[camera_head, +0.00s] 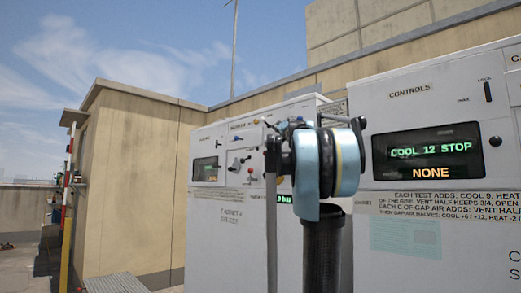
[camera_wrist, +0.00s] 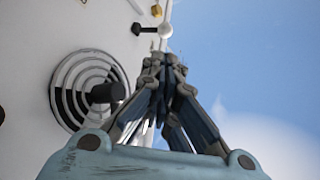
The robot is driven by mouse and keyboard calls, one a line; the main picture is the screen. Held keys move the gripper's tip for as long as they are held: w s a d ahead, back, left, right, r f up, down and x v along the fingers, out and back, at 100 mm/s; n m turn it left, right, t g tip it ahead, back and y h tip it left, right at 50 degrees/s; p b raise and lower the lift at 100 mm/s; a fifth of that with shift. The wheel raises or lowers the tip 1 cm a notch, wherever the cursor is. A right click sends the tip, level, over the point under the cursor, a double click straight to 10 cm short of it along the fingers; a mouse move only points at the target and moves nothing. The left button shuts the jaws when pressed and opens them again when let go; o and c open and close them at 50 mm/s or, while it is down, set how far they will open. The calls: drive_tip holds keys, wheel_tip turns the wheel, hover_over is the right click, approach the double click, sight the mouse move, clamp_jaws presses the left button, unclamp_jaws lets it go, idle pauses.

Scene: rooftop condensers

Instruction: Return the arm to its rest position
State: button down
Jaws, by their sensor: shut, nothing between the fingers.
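My gripper shows in the wrist view (camera_wrist: 162,62), its two dark fingers drawn together at the tips with nothing between them. It is beside a white panel, near a round dial (camera_wrist: 88,92) with dark and light rings and a black knob. I cannot tell from the wrist view how far the fingertips are from the panel. In the head view my raised arm, with a light blue and black joint, stands in front of the cabinets and hides part of them. The fingertips cannot be made out clearly there.
A white cabinet (camera_head: 225,225) with small levers and a display stands at left centre. A right cabinet (camera_head: 390,110) has a screen (camera_head: 427,151) reading "COOL 12 STOP" and "NONE". Open sky lies right in the wrist view.

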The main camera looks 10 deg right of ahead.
drive_tip(key=s+d+f+g+h, duration=0.1)
drive_tip(key=s+f+g+h, duration=0.3)
drive_tip(key=f, duration=1.1)
drive_tip(key=s+d+f+g+h, duration=0.1)
drive_tip(key=s+d+f+g, duration=0.3)
drive_tip(key=f, duration=1.1)
drive_tip(key=s+a+f+g+h, duration=0.1)
drive_tip(key=s+f+g+h, duration=0.15)
drive_tip(key=s+f, duration=0.75)
drive_tip(key=s+a+f+n+g+y, duration=0.1)
drive_tip(key=s+a+f+n+g, duration=0.1)
drive_tip(key=s+f, duration=0.6)
drive_tip(key=s+a+f+n+g, duration=0.2)
drive_tip(key=s+f, duration=0.6)
drive_tip(key=f, duration=1)
drive_tip(key=s+a+f+n+g+y, duration=0.1)
drive_tip(key=s+a+f+n+g, duration=0.2)
drive_tip(key=s+f, duration=0.6)
wheel_tip(320, 180, down, 4)
drive_tip(key=shift+f+g+y, duration=0.2)
drive_tip(key=shift+g+y, duration=0.15)
drive_tip(key=shift+g, duration=0.9)
